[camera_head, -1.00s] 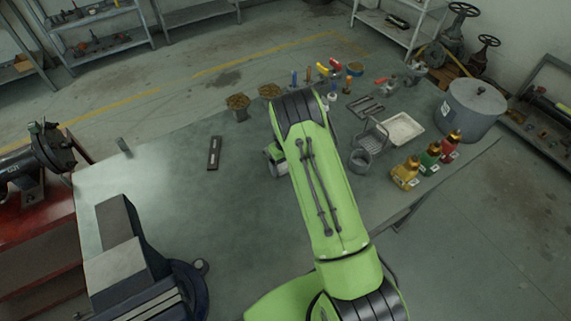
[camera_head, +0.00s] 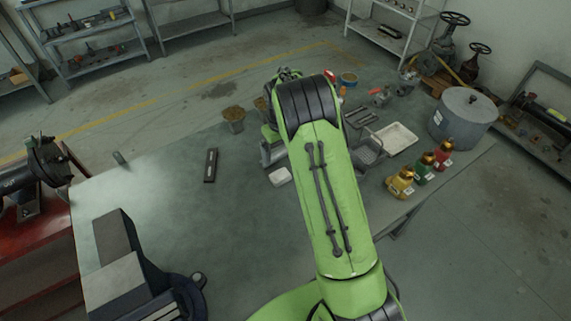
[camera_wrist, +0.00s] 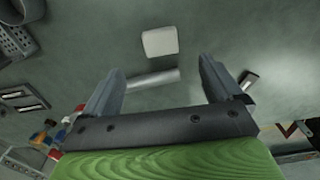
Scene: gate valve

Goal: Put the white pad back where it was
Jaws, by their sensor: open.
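The white pad (camera_head: 280,176) lies flat on the grey-green workbench (camera_head: 190,215), near the middle, just beside my arm. It also shows in the wrist view as a pale rounded square (camera_wrist: 160,41), beyond my fingertips. My gripper (camera_wrist: 160,70) is open, with its two grey fingers spread wide and the pad apart from them. In the head view my gripper (camera_head: 270,153) is mostly hidden by my arm, just behind the pad. A light grey bar-like thing (camera_wrist: 153,78) shows between the fingers in the wrist view; what it is I cannot tell.
A dark flat bar (camera_head: 211,165) lies left of the pad. A vise (camera_head: 130,265) stands at the front left. A white tray (camera_head: 396,138), bottles (camera_head: 423,168) and a large pot (camera_head: 463,118) are at the right. Tins (camera_head: 234,118) stand at the back. The left middle is clear.

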